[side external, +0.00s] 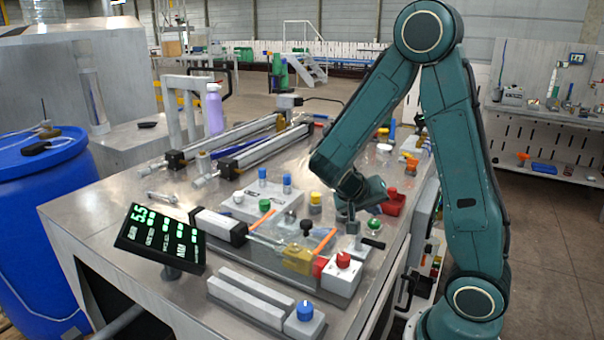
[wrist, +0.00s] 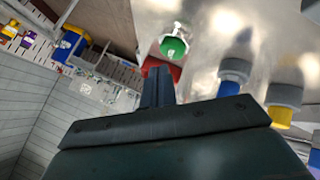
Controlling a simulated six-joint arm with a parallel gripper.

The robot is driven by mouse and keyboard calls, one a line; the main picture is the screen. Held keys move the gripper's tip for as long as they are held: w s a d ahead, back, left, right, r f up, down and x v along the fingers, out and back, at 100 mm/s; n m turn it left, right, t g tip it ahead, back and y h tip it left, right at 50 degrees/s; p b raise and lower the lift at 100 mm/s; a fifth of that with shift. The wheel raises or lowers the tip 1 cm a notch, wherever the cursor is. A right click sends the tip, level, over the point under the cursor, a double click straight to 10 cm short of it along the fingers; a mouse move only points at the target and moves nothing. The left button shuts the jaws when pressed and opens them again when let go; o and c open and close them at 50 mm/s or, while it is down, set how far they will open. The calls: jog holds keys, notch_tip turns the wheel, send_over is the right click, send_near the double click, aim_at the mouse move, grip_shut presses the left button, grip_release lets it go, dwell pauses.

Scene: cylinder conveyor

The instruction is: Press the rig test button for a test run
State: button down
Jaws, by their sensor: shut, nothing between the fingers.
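A round green button (side external: 375,224) with a pale base is on the metal bench, just right of my gripper (side external: 351,212) in the side view. The green button (wrist: 173,47) also shows beyond the fingertips in the wrist view. No readable label shows which control is the rig test button. A white box with a red knob (side external: 343,260) stands at the bench's front right, and another white box carries a green knob (side external: 265,205). My gripper (wrist: 158,72) is shut and empty, pointing down above the bench; contact with anything cannot be told.
A black-handled valve (side external: 372,243) stands close below my gripper. Blue (wrist: 230,87) and yellow (wrist: 283,116) parts with grey collars stand to the right in the wrist view. A display (side external: 160,238) stands at left.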

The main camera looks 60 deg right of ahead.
aim_at(372, 223)
jog(key=shift+r, duration=2.5)
jog(key=s+a+r+n+t+y, duration=0.1)
jog(key=a+r+n+t+y, duration=0.1)
jog(key=a, duration=0.5)
jog(key=s+a+r+n+t+y, duration=0.2)
jog(key=a+r+n+t+y, duration=0.1)
jog(key=a+n, duration=0.3)
jog(key=s+a+r+n+t+y, duration=0.2)
jog(key=a+r+n+t+y, duration=0.1)
jog(key=a, duration=0.4)
jog(key=shift+s+a+n+y, duration=0.2)
jog(key=shift+a+n+y, duration=0.2)
jog(key=shift+n, duration=0.4)
